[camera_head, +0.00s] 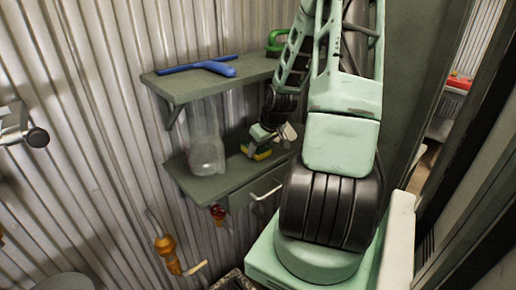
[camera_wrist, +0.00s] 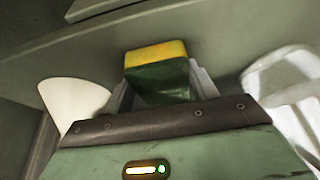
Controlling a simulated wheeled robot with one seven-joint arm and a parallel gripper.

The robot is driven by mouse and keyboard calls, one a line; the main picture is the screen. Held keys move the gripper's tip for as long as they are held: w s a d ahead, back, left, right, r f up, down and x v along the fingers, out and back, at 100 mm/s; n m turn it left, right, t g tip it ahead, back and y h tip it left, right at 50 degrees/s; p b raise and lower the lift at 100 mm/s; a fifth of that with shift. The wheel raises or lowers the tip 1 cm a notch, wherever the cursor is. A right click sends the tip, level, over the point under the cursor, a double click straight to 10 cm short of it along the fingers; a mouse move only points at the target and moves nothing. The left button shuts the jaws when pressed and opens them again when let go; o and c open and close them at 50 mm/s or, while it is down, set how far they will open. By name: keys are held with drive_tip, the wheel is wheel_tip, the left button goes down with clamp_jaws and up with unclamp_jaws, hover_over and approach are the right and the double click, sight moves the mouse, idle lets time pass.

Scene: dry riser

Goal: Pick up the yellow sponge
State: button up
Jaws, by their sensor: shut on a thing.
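The yellow sponge (camera_head: 262,155) has a dark green side and is at the lower shelf (camera_head: 222,181), right of a clear container. It also shows in the wrist view (camera_wrist: 157,53), its yellow face toward the top and its green side facing the camera. My gripper (camera_head: 264,144) reaches down to the sponge, and in the wrist view its two light fingers (camera_wrist: 162,85) are on either side of it, shut on it. I cannot tell whether the sponge still touches the shelf.
The clear container (camera_head: 207,155) stands close left of the sponge. An upper shelf (camera_head: 190,82) holds a blue squeegee-like tool (camera_head: 212,68) and a green-handled item (camera_head: 275,42). A white round thing (camera_wrist: 72,105) is left of the gripper in the wrist view. A drawer handle (camera_head: 265,193) sticks out below.

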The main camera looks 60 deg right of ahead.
drive_tip(key=shift+r, duration=0.1)
drive_tip(key=shift+r+p, duration=0.8)
drive_tip(key=shift+p, duration=0.25)
drive_tip(key=s+a+p, duration=0.2)
drive_tip(key=s+p, duration=0.5)
drive_tip(key=s, duration=0.1)
drive_tip(key=s+a+p, duration=0.3)
drive_tip(key=s+p, duration=0.5)
drive_tip(key=s, duration=0.1)
drive_tip(key=shift+a+f, duration=0.15)
drive_tip(key=shift+a, duration=0.05)
